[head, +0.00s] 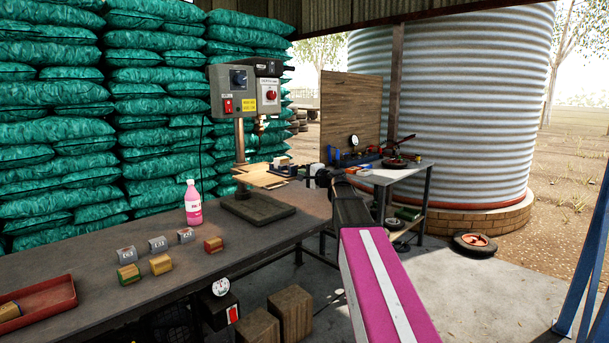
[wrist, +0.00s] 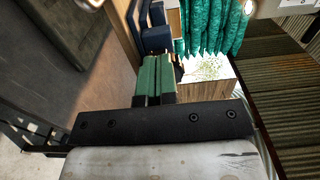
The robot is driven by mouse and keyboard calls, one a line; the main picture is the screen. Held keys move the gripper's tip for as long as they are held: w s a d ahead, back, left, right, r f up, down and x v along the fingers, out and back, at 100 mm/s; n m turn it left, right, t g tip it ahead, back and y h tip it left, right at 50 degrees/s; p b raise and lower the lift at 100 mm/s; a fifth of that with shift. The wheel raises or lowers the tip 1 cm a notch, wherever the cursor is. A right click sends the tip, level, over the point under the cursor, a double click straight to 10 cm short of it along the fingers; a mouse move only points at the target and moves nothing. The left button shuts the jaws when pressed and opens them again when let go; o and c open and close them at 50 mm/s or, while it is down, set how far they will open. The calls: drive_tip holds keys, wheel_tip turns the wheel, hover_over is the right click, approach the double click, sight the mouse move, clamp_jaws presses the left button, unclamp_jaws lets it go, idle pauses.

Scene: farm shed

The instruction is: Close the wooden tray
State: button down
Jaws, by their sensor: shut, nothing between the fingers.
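A flat light-wood piece (head: 258,180), the likeliest wooden tray, sits at the drill press, level with its table height. It juts to the left past the press column. A dark blue vise-like block (head: 284,170) lies at its right part. I cannot make out the tray's walls or how far it is open. My gripper (head: 309,173) is just right of this block, at the end of the magenta arm. In the wrist view my green fingers (wrist: 155,78) are together and empty, pointing at the dark blue block (wrist: 155,38). A narrow wood strip (wrist: 173,25) shows beside it.
The drill press (head: 242,92) stands over the workbench (head: 105,270). A pink bottle (head: 193,203), several small blocks and a red tray (head: 38,303) are on the bench. A second table (head: 392,174) with tools stands right. Green sacks (head: 155,100) line the back.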

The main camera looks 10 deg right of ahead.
sight(275, 164)
drive_tip(key=x, duration=1.7)
drive_tip(key=shift+w+r, duration=0.1)
drive_tip(key=shift+w, duration=0.05)
drive_tip(key=v, duration=1.5)
drive_tip(key=shift+a+f, duration=0.25)
drive_tip(key=shift+f, duration=0.15)
drive_tip(key=s+a+f+n+g+h, duration=0.1)
drive_tip(key=s+f+n+g, duration=0.15)
drive_tip(key=s+f, duration=0.5)
drive_tip(key=s+a+f+n+g+h, duration=0.1)
drive_tip(key=s+f+n+g+h, duration=0.2)
drive_tip(key=f, duration=0.8)
drive_tip(key=s+f+n+g, duration=0.1)
drive_tip(key=s+f+g, duration=0.2)
drive_tip(key=s+f, duration=0.5)
drive_tip(key=s+d+f+n+g+h, duration=0.2)
drive_tip(key=s+d+f+g+h, duration=0.1)
drive_tip(key=s+f, duration=0.5)
drive_tip(key=s+d+f+n+g+h, duration=0.2)
drive_tip(key=s+f, duration=0.5)
drive_tip(key=s, duration=0.4)
drive_tip(key=shift+s+d+f+g+h, duration=0.15)
drive_tip(key=shift+d+f+g+h, duration=0.2)
drive_tip(key=shift+d+g+h, duration=0.35)
